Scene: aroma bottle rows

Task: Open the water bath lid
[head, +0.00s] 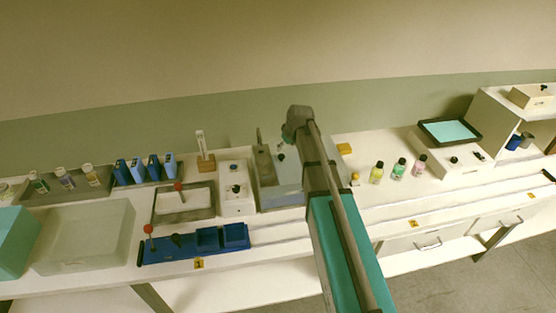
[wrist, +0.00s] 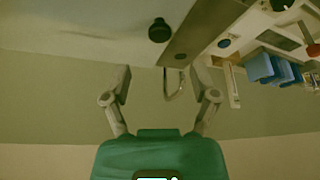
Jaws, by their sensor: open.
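The water bath (head: 266,196) is a grey metal box behind my arm in the head view. Its pale lid (head: 288,190) looks flat on top, partly hidden by my arm. A black knob (head: 281,157) sits towards the lid's back; in the wrist view the knob (wrist: 159,30) stands on the broad pale lid (wrist: 90,35). My gripper (wrist: 161,75) is open and empty, its fingers spread either side of a bent metal loop (wrist: 174,88) at the bath's back edge. The knob is apart from the fingers. In the head view my gripper (head: 298,122) is above the bath's back.
A white control box (head: 237,198) and a red-knobbed tray (head: 183,205) stand left of the bath. Three small bottles (head: 399,168) stand on the right. The bench front right is clear.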

